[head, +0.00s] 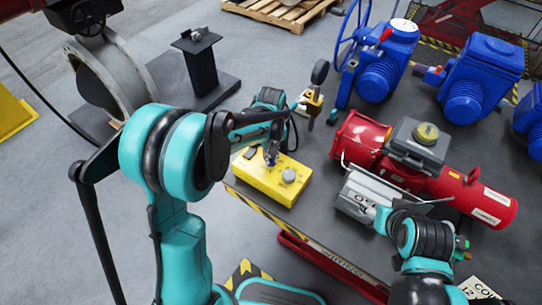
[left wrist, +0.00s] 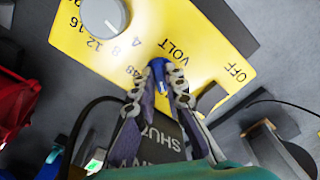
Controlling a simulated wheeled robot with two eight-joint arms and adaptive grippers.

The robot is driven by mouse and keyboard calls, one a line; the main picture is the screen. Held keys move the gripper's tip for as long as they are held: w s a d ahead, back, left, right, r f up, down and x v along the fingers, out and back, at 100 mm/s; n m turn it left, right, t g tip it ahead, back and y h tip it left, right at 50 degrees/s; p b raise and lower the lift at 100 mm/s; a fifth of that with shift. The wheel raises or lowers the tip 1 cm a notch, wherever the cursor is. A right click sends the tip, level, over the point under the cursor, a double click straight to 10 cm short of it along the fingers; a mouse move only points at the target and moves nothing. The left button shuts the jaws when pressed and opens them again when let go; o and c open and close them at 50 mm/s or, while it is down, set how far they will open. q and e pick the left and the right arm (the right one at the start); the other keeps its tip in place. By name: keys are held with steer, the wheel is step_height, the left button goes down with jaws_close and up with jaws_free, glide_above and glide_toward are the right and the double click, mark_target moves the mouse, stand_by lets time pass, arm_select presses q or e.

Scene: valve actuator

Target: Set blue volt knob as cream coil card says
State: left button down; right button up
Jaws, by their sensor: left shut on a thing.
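The yellow control box (head: 262,182) stands on the dark table in the head view. Its yellow face (left wrist: 205,45) fills the top of the left wrist view, with "VOLT", "OFF" and several numbers printed on it. My left gripper (head: 271,154) is at the box and is shut on the blue volt knob (left wrist: 158,67); the fingers hide most of the knob, so I cannot tell its pointer direction. The cream coil card (head: 478,289) is at the lower right edge, partly cut off; "COI" and "12" show. My right gripper (head: 372,212) is beside a grey metal unit; its fingers are unclear.
A grey knob (head: 289,175) sits on the same box; it also shows in the left wrist view (left wrist: 104,14). A red cylinder actuator (head: 440,178) lies to the right, with blue actuators (head: 378,70) behind. A black stand (head: 200,62) is at the upper left.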

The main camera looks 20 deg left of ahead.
mark_target(271, 159)
stand_by(0.3)
arm_select(q)
steer(key=c, duration=1.6)
jaws_free()
step_height(271, 159, up, 12)
steer(key=s+a+f+m+t+b, duration=0.1)
steer(key=s+m+t, duration=0.1)
steer(key=s, duration=0.4)
steer(key=s+a+f+m+t+b, duration=0.1)
steer(key=s+m+t, duration=0.1)
steer(key=s, duration=0.3)
steer(key=s+a+f+m+t+b, duration=0.1)
steer(key=s+m+t, duration=0.1)
steer(key=s, duration=0.4)
steer(key=shift+s+a+f+t+b, duration=0.1)
steer(key=shift+s+f+t+b, duration=0.25)
steer(key=shift+t, duration=0.25)
